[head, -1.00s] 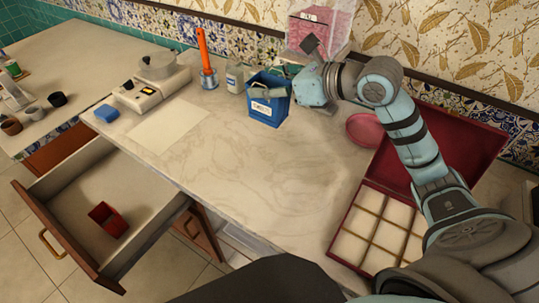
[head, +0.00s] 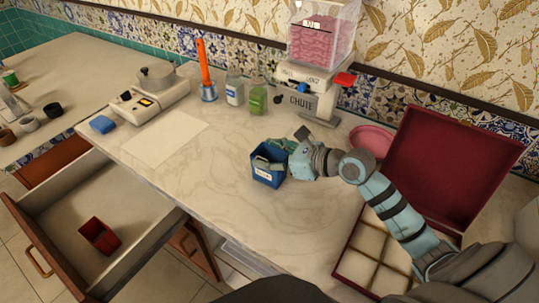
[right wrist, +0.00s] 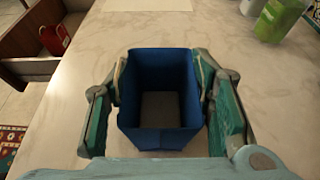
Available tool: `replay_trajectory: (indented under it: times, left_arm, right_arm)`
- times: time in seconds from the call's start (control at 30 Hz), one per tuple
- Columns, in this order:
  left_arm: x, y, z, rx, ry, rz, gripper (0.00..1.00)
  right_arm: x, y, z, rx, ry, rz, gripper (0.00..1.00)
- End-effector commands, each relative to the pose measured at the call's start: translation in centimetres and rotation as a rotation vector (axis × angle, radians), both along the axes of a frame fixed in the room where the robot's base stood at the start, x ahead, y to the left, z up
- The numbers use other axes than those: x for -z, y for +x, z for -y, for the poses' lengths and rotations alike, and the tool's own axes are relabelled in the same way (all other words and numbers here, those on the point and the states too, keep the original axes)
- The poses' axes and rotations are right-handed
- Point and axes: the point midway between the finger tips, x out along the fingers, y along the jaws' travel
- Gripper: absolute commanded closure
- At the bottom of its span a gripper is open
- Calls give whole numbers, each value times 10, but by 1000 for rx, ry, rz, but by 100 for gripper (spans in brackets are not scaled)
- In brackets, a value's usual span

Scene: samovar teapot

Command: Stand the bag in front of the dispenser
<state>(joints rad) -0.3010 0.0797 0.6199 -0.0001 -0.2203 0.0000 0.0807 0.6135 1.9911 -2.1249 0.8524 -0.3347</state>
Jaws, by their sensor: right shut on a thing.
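The blue bag (head: 266,177) is upright and open at the top, over the middle of the counter. My right gripper (head: 277,162) is shut on it, with a finger on each of two opposite sides. In the right wrist view the bag (right wrist: 160,140) looks empty between the fingers. I cannot tell whether its base touches the counter. The dispenser (head: 300,101), marked CHUTE, stands behind the bag and to its right, with a clear bin of pink stuff on top. The bag is apart from it. My left gripper is not in view.
A pink bowl (head: 371,140) and an open dark red box (head: 445,165) are at the right. A drawer (head: 60,215) is open at the left.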

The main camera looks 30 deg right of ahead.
Motion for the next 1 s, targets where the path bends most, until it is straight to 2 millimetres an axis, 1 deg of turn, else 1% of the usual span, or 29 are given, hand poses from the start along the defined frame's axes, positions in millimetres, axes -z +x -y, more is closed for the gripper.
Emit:
replay_trajectory:
  times: [0.03, 0.07, 0.1, 0.17, 0.47, 0.57, 0.67, 0.83, 0.93, 0.97, 1.0]
  left_arm:
    - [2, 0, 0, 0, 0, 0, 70]
    - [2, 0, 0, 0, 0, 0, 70]
    - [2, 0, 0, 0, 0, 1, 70]
    - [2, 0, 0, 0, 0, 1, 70]
    - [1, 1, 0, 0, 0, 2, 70]
    - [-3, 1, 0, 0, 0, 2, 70]
    - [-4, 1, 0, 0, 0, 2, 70]
    - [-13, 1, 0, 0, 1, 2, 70]
    - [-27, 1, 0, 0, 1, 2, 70]
    - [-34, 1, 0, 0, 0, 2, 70]
    - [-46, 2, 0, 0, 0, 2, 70]
  right_arm:
    - [3, 0, 0, 0, 1, 0, 71]
    - [3, 0, 0, 0, 1, 0, 48]
    - [2, 0, 0, 0, 1, 0, 42]
    - [2, 0, 0, 0, 1, 0, 32]
    - [1, 0, 0, 0, 0, 0, 31]
    - [-4, -1, 1, -1, -2, 0, 31]
    - [-7, -12, 9, 2, -7, 0, 31]
    - [-22, -41, 24, -5, -10, -6, 31]
    - [-32, -58, 34, -5, -12, -8, 31]
    - [-36, -64, 37, -4, -10, -12, 31]
    - [-41, -70, 41, -1, -7, -13, 31]
